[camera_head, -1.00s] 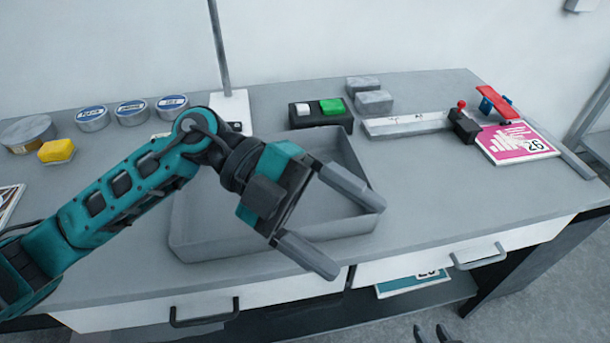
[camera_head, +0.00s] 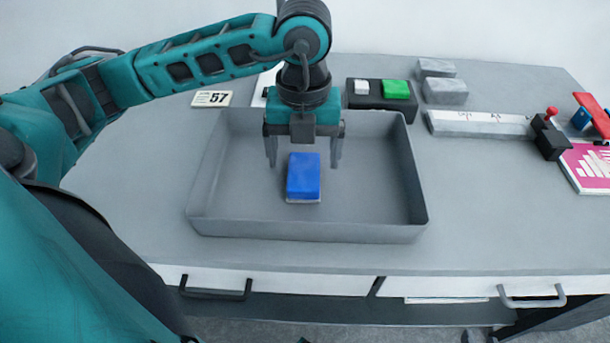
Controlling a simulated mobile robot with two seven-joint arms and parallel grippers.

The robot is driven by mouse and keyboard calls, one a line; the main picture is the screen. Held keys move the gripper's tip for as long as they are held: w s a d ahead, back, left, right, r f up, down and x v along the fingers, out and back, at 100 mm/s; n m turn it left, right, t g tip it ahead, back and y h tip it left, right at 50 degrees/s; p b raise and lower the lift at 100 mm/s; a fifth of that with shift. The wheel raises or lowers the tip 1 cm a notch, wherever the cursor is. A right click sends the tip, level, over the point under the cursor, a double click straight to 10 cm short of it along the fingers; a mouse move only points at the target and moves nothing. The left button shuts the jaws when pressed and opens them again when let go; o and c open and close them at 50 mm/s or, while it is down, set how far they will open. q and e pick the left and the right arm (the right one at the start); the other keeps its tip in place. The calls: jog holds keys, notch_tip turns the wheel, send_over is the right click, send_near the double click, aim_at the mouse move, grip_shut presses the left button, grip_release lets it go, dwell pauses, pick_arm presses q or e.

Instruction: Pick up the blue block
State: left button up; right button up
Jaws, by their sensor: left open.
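A blue block (camera_head: 303,177) lies in the grey tray (camera_head: 310,231), near the tray's middle. A thin pale edge shows under its front side. My left gripper (camera_head: 304,160) points down over the tray, with its fingers apart on the left and right of the block's far end. It is open, and nothing is between the fingers that I can see as held. Whether the fingertips touch the tray floor cannot be told. My right gripper does not show clearly.
A black box with white and green buttons (camera_head: 396,89) stands behind the tray. Grey blocks (camera_head: 444,91), a pale ruler strip (camera_head: 478,124) and a pink card (camera_head: 590,168) lie to the right. A card marked 57 (camera_head: 212,98) lies at the back left.

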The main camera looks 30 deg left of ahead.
aim_at(304, 172)
pick_arm(q)
jog(key=f, duration=0.5)
jog(key=shift+w+a+b, duration=0.25)
jog(key=shift+w+b, duration=0.05)
jog(key=shift+b, duration=0.05)
jog(key=shift+f, duration=0.45)
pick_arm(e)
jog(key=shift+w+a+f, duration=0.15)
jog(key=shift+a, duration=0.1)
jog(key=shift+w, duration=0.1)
pick_arm(q)
jog(key=shift+c, duration=0.5)
jog(key=c, duration=1)
jog(key=shift+r, duration=0.15)
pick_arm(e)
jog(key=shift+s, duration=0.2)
